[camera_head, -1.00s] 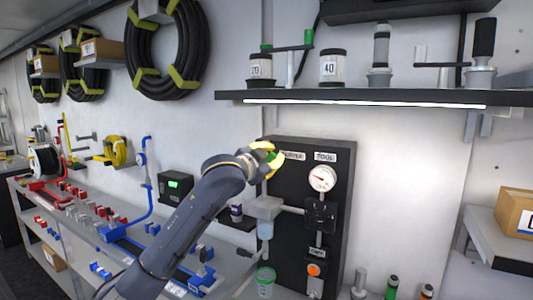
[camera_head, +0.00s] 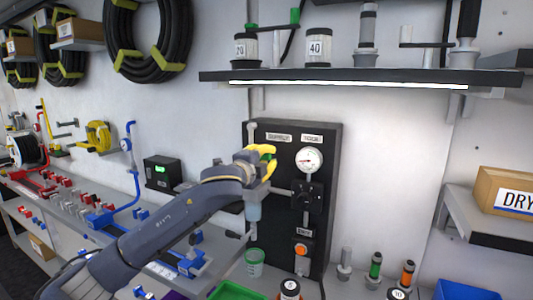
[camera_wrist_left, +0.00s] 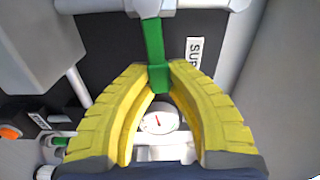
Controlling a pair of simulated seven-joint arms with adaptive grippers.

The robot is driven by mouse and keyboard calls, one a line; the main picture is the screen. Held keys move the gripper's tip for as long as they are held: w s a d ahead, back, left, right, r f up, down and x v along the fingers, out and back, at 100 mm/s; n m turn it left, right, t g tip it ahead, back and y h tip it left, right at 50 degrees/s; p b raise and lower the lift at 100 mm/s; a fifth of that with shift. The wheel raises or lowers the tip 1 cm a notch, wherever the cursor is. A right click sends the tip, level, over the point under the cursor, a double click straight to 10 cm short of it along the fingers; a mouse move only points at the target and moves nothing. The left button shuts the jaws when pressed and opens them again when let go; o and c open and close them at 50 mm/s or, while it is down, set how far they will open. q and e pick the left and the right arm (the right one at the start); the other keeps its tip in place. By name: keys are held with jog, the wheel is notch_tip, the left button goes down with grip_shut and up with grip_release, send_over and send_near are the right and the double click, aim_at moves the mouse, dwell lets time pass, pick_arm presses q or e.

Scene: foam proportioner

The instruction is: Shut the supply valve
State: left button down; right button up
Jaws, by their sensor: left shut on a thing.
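The black panel (camera_head: 327,185) carries a SUPPLY label (camera_head: 279,137), a TOOL label and a round gauge (camera_head: 309,160). The gauge also shows in the left wrist view (camera_wrist_left: 158,118). My left gripper (camera_head: 265,160), with yellow fingers, is at the panel's left side, just below the SUPPLY label. In the left wrist view its fingertips (camera_wrist_left: 160,72) are closed on the end of a green valve handle (camera_wrist_left: 154,42), which runs from a grey pipe (camera_wrist_left: 190,5). The gripper hides most of the valve in the head view. My right gripper is out of view.
A shelf (camera_head: 360,82) with jars juts out above the panel. A clear bowl (camera_head: 254,206) hangs below the gripper, and a green cup (camera_head: 254,262) stands beneath it. A black box (camera_head: 162,172) with a green display is to the left. A cardboard box (camera_head: 505,195) is at right.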

pick_arm(q)
jog(key=shift+f+m, duration=0.4)
jog(key=shift+m, duration=0.1)
jog(key=shift+f, duration=0.1)
jog(key=c, duration=1.3)
grip_release()
jog(key=shift+s, duration=0.1)
jog(key=v, duration=1.1)
jog(key=shift+s+a, duration=0.25)
jog(key=shift+s, duration=0.05)
jog(key=shift+f, duration=0.1)
